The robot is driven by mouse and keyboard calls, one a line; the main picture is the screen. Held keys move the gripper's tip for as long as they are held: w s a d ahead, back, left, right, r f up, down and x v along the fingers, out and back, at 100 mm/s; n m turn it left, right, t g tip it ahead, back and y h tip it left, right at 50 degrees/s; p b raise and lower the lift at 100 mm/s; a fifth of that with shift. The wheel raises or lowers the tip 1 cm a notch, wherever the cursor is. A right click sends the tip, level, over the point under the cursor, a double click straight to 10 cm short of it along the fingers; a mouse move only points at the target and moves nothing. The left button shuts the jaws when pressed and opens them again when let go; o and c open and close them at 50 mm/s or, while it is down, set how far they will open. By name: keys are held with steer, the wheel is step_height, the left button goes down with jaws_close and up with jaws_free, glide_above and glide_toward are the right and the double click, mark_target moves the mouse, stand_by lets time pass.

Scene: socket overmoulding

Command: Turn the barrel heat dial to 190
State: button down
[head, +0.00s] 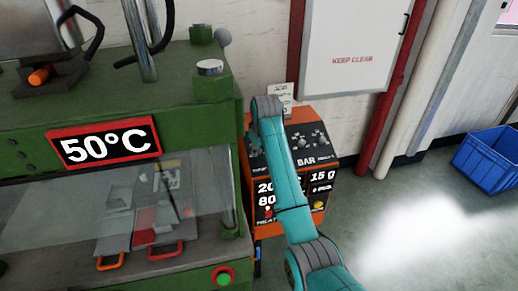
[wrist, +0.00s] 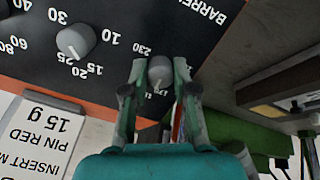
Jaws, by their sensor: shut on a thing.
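The barrel heat dial (wrist: 160,70) is a small grey knob on a black panel (wrist: 120,18) under the partly cut-off word BARREL, upside down in the wrist view. My gripper (wrist: 159,77) is shut on it, one finger on each side. A pale mark on the dial points towards the bottom of the picture, near a number that looks like 170. A 230 shows to its upper left; the other numbers are hidden by the fingers. In the head view my arm hides the dial and gripper; the orange control box (head: 327,155) shows around it.
A second grey knob (wrist: 75,41) with its own scale sits beside the dial. The green press (head: 200,125) with a 50°C display (head: 105,146) stands left. A blue crate (head: 488,160) lies right; floor between is clear.

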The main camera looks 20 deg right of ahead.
steer(key=c, duration=0.9)
jaws_free()
steer(key=v, duration=1.2)
